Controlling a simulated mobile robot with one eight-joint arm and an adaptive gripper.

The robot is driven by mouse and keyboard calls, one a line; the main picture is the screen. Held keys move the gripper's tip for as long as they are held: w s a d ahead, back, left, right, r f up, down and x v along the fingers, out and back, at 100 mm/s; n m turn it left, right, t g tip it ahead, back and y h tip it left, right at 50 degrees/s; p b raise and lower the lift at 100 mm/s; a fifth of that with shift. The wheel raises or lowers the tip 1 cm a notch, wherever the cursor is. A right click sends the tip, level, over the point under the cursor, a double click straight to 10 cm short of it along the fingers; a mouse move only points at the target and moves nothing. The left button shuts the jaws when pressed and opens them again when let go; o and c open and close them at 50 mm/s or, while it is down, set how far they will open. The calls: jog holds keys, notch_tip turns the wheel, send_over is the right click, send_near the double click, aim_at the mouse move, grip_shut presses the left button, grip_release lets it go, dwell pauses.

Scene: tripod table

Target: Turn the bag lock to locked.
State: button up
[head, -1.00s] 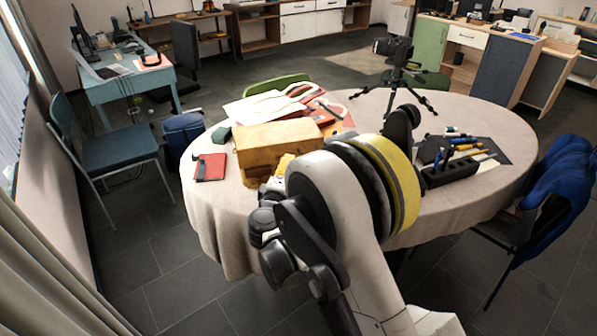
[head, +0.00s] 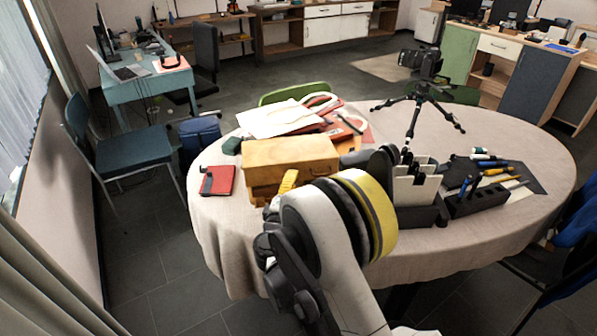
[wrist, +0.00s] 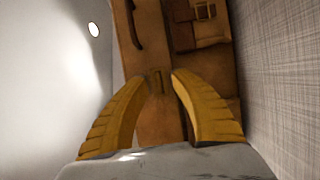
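The tan leather bag (head: 292,160) stands near the left front edge of the table. In the wrist view, the bag (wrist: 165,125) fills the middle, with a dark strap and a small buckle near the top. A small metal lock plate (wrist: 157,82) shows on it between my fingertips. My gripper (wrist: 161,76) has its two ridged yellow fingers apart, one on each side of the plate. I cannot tell whether they touch the bag. In the head view, a yellow finger of my gripper (head: 288,182) is at the bag's front, and my arm hides the lock.
A red notebook (head: 218,181) lies left of the bag. Papers (head: 275,120) and red folders lie behind it. A black organizer with pale panels (head: 415,190) stands right of my arm. Pens (head: 490,170) and a camera tripod (head: 418,105) are farther right. A chair (head: 130,150) stands left.

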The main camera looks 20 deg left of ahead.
jog(key=shift+w, duration=0.2)
jog(key=shift+s+r, duration=0.1)
jog(key=shift+s, duration=0.05)
jog(key=shift+c, duration=1.1)
grip_shut()
jog(key=shift+d+r+m+g+y+p, duration=0.1)
jog(key=shift+m+g+y, duration=0.75)
jog(key=shift+m, duration=1.4)
jog(key=shift+d+r+m+g+y+p, duration=0.15)
jog(key=shift+m+g+y, duration=0.75)
jog(key=shift+m, duration=1.4)
jog(key=shift+a+f+m+g+y+p, duration=0.1)
jog(key=shift+m+g+y, duration=0.45)
jog(key=shift+m+g, duration=1.15)
jog(key=shift+m+t, duration=0.35)
jog(key=shift+m, duration=0.2)
